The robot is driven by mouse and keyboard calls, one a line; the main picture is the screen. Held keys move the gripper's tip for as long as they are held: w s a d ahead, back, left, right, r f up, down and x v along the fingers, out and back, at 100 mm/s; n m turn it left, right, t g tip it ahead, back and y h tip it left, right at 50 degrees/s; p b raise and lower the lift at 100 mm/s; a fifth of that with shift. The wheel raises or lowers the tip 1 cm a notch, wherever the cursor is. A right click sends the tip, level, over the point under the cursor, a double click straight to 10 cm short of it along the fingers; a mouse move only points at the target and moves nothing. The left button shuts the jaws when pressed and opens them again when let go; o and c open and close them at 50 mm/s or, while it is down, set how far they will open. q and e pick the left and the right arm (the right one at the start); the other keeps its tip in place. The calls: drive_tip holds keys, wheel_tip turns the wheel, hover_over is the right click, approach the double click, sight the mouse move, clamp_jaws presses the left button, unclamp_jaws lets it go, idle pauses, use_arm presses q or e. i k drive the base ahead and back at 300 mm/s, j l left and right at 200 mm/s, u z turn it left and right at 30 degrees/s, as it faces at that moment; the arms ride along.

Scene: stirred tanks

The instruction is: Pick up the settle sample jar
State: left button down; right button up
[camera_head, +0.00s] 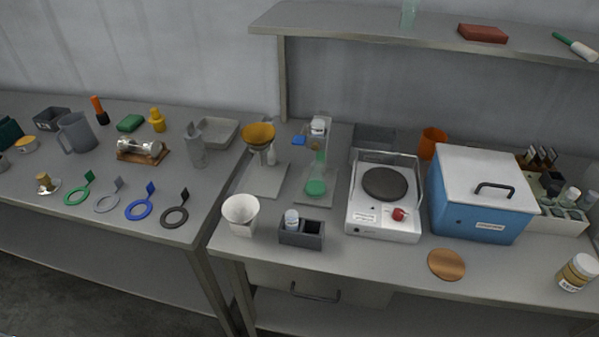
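No label that names the settle sample jar can be read, so I cannot tell for sure which jar it is. A small white-capped jar (292,219) sits in the left compartment of a dark grey two-slot holder (302,238); the right compartment looks empty. Neither of my grippers is in view.
A hot plate (384,205) and a blue box with a white lid (482,197) fill the middle. A copper disc (446,264) lies in front. A white cup (240,215) stands left of the holder. The front right is mostly clear.

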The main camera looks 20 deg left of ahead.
sight(568, 278)
drive_tip(key=u, duration=0.4)
drive_tip(key=z, duration=1.75)
